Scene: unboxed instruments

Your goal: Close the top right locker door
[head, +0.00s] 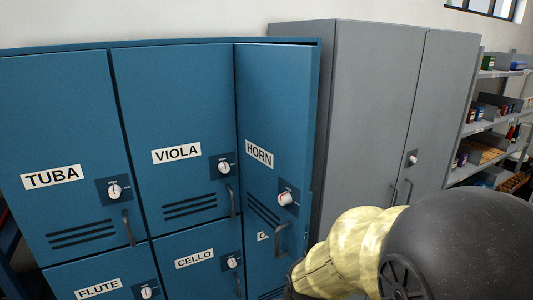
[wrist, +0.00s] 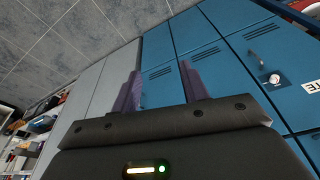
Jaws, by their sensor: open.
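The blue top right locker door, labelled HORN (head: 262,105), is ajar in the head view. Its left edge meets the VIOLA door, and its right side stands out toward me, partly covering the label below. It has a white dial and a dark handle (head: 281,238) low on its right side. My gripper (wrist: 162,90) is open in the wrist view, with two purple fingers apart and nothing between them. Blue locker fronts show beyond the fingers. The gripper's fingers do not show in the head view, so I cannot tell its exact distance from the HORN door.
The TUBA door (head: 65,120) and VIOLA door (head: 170,110) look shut. A grey two-door cabinet (head: 370,110) stands right of the lockers, with stocked shelves (head: 490,125) beyond it. My yellow and black arm covers the lower right of the head view.

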